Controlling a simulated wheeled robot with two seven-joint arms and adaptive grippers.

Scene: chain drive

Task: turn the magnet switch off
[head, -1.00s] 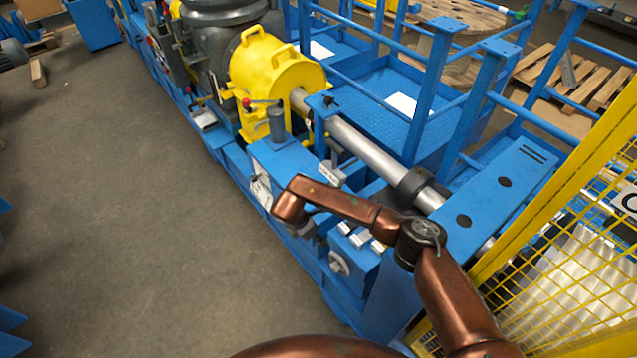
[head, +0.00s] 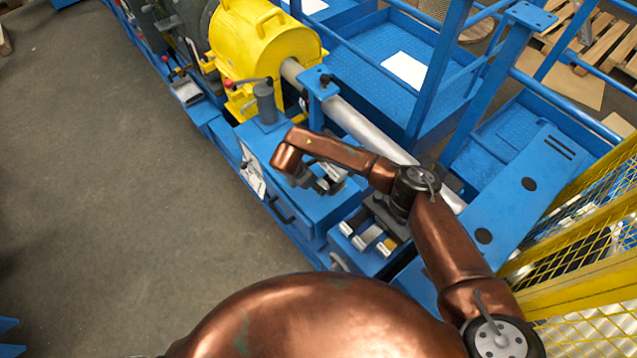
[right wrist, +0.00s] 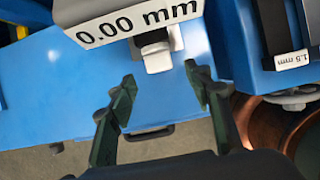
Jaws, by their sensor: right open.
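In the right wrist view, a grey box with a white face reading "0.00 mm" (right wrist: 140,20) stands at the top on a blue surface. A pale grey-white switch-like piece (right wrist: 158,55) sticks out below it, and I take it for the magnet switch. My right gripper (right wrist: 160,78) is open, with its two dark green fingers apart. The fingertips lie to either side of the piece in the picture, just below it; contact does not show. In the head view my right gripper (head: 318,183) is over the blue cabinet top and partly hides the device. My left gripper is not in view.
Blocks with white labels (head: 366,238) sit on the blue box to the right; one reads "1.5 mm" in the right wrist view (right wrist: 291,60). A grey post with a lever (head: 265,103), the yellow housing (head: 262,45) and a steel shaft (head: 375,135) lie beyond. The floor at left is clear.

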